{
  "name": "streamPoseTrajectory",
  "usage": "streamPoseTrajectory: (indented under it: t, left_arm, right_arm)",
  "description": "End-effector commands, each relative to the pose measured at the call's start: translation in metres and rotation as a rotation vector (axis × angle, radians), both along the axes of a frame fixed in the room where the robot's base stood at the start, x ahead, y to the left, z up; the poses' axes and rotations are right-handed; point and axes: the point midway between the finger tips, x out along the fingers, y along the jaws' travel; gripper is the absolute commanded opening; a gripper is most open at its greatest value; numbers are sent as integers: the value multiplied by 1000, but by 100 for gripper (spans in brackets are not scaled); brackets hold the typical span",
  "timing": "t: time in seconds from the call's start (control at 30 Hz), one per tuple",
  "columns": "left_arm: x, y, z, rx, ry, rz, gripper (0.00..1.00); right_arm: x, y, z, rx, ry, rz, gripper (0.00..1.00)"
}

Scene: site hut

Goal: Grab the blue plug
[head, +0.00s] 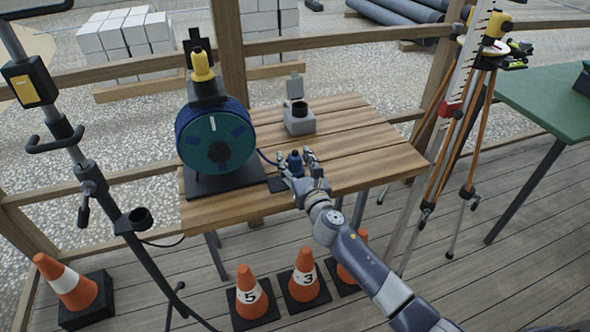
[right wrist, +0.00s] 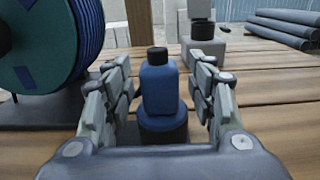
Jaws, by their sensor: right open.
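The blue plug (head: 295,163) stands upright on the wooden table (head: 370,140), near its front edge. In the right wrist view the blue plug (right wrist: 158,85) has a dark cap and sits on a dark round base (right wrist: 163,126). My right gripper (head: 297,164) is open, with its fingers on either side of the plug. In the right wrist view the gripper (right wrist: 160,95) shows gaps between both fingers and the plug. My left gripper is not in view.
A cable reel (head: 214,143) with a yellow connector (head: 202,65) stands left of the plug. A grey socket box (head: 299,121) with a raised lid stands behind it. Traffic cones (head: 303,276) stand below. A tripod (head: 466,130) stands right of the table.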

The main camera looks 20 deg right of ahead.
Motion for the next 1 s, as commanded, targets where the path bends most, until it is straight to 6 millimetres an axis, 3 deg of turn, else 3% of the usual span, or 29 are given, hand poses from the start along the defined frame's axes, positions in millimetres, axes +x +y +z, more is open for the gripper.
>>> streamPoseTrajectory:
  t: [0.13, 0.37, 0.77, 1.0]
  left_arm:
    - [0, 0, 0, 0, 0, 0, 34]
    - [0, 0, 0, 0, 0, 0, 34]
    - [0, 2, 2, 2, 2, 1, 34]
    - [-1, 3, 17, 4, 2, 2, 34]
  right_arm:
    - [0, 0, 0, 0, 0, 0, 52]
    - [0, 0, 0, 0, 0, 0, 0]
    - [0, 0, 5, -1, -3, 1, 0]
    - [0, 0, 33, -3, -5, 1, 0]
